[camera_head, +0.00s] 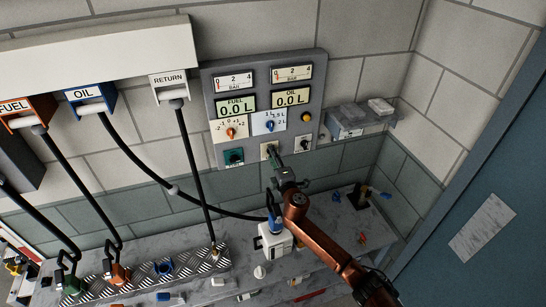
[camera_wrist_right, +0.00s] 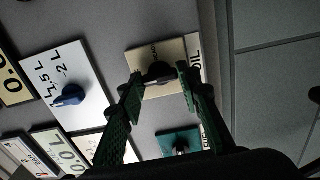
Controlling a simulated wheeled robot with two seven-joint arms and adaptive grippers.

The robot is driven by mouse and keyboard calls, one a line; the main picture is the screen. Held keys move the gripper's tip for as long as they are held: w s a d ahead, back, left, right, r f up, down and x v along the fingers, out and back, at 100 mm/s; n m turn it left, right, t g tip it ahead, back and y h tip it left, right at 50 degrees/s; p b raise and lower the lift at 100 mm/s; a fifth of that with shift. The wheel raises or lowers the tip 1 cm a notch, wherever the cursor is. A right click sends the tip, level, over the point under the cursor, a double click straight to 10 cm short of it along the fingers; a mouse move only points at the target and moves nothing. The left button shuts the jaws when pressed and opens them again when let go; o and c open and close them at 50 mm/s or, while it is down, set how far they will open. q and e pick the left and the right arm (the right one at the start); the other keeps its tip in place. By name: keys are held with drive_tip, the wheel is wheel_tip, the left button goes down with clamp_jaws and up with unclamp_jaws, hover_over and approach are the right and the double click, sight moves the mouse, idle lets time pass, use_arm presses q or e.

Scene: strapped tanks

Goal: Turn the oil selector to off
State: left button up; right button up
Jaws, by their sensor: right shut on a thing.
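The selector (camera_wrist_right: 158,72) is a small black knob on a cream plate (camera_wrist_right: 150,52) with "OIL" lettered at its edge. In the head view the plate (camera_head: 264,147) is in the panel's bottom row, with the knob hidden behind my gripper. My right gripper (camera_head: 273,158) reaches up to it. In the right wrist view my right gripper (camera_wrist_right: 160,75) has its green fingers on either side of the knob, shut on it. The knob's exact pointing is hard to read. My left gripper is not in view.
The grey panel (camera_head: 208,90) also carries a blue knob (camera_head: 269,126), an orange knob (camera_head: 231,133), a yellow button (camera_head: 306,117) and a green-plated knob (camera_head: 235,156). Hoses hang at the left. A white canister (camera_head: 272,246) stands on the cluttered bench below my right arm.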

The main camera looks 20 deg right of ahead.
drive_tip(key=o, duration=1.2)
drive_tip(key=shift+c, duration=0.2)
drive_tip(key=shift+s, duration=0.1)
drive_tip(key=s, duration=1.2)
drive_tip(key=shift+d, duration=0.25)
